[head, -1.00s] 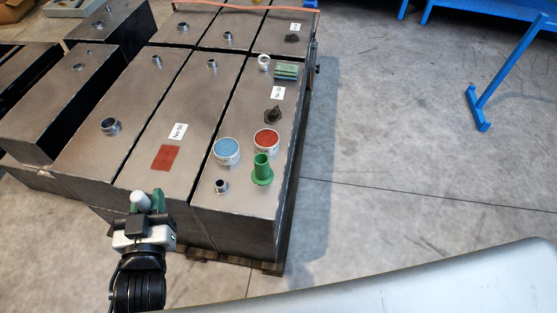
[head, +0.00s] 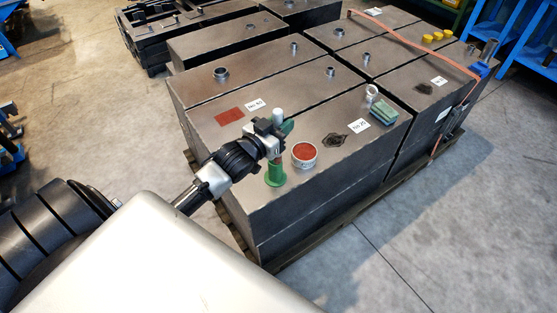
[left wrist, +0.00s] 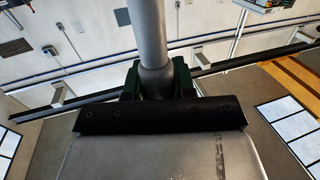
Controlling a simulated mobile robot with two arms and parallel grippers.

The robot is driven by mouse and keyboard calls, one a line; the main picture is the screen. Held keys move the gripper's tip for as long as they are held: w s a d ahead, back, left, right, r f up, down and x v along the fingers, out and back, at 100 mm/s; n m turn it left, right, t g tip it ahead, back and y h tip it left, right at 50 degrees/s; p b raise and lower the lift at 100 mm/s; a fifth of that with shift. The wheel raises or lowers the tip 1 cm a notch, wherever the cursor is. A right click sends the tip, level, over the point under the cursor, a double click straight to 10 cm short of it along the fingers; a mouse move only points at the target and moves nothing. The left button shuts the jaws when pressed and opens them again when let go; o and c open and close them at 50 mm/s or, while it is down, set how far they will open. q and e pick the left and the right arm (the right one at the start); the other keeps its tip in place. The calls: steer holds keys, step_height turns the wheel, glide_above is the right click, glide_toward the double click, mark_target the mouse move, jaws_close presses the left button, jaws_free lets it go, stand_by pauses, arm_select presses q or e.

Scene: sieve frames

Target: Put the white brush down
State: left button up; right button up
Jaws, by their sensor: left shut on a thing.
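My left gripper (head: 279,129) is shut on the white brush (head: 278,114), whose pale end stands up above the fingers. In the left wrist view the brush (left wrist: 147,30) is a smooth grey-white shaft between the green fingers. The gripper is above the flat metal box top, at the green flanged cup (head: 275,176). A reddish-brown part shows between gripper and cup. I cannot tell whether the brush's lower end is inside the cup or just above it. My right gripper is not in view.
A red-topped round tin (head: 304,154) stands close right of the cup. A green block (head: 383,111) and a white ring (head: 372,93) lie farther back. Several yellow caps (head: 435,37) and an orange strap (head: 415,46) are beyond.

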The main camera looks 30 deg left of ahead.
arm_select(q)
steer(key=shift+w+a+f, duration=0.2)
steer(key=shift+a+f, duration=0.05)
steer(key=shift+a, duration=0.2)
steer(key=shift+w+a+f, duration=0.2)
steer(key=shift+a, duration=0.2)
step_height(320, 180, down, 9)
steer(key=b, duration=0.1)
steer(key=shift+r, duration=0.2)
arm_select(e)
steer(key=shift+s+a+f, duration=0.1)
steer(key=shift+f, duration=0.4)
arm_select(q)
steer(key=shift+d, duration=0.1)
steer(key=shift+f, duration=0.15)
steer(key=o, duration=0.9)
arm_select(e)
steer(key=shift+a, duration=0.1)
